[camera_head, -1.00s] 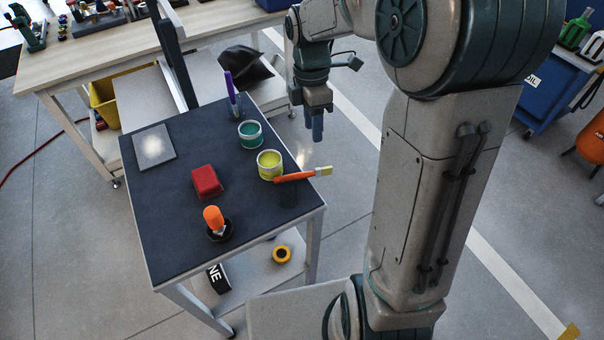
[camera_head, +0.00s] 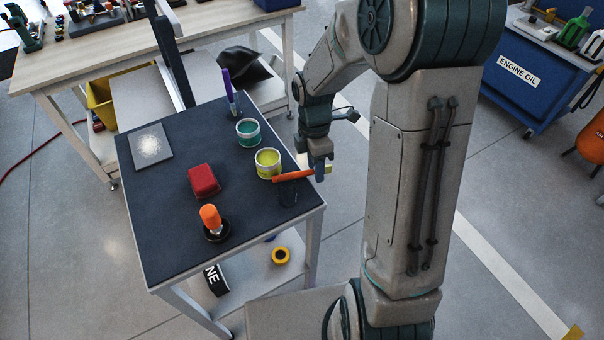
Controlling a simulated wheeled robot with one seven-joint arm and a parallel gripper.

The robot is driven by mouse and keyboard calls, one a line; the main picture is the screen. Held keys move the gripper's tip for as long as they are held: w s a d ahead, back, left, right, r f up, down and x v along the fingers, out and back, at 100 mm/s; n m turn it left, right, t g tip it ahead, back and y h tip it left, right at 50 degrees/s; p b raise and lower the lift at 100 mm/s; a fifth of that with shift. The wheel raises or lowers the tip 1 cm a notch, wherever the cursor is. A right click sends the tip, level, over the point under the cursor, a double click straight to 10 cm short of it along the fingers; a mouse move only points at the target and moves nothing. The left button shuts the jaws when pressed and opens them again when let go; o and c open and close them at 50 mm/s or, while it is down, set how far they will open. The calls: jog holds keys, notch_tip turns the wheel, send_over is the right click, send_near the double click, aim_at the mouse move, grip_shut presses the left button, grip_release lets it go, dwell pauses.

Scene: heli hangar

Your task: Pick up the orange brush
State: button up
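The orange brush (camera_head: 293,176) lies nearly level at the right edge of the dark tabletop (camera_head: 180,240), next to the yellow-green can. Its handle points left and its pale yellow bristles (camera_head: 328,169) stick out past the table edge. Something dark (camera_head: 288,196) shows under the handle; I cannot make out its shape. My gripper (camera_head: 320,172) points down just off the table's right edge, and its fingertips overlap the brush between handle and bristles, hiding that part. Whether the fingers touch the brush or are closed on it cannot be told.
Left of the brush stand a yellow-green can (camera_head: 267,163) and a teal can (camera_head: 248,132). Open floor lies right of the table.

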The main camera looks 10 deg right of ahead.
grip_shut()
jog(key=shift+r, duration=0.1)
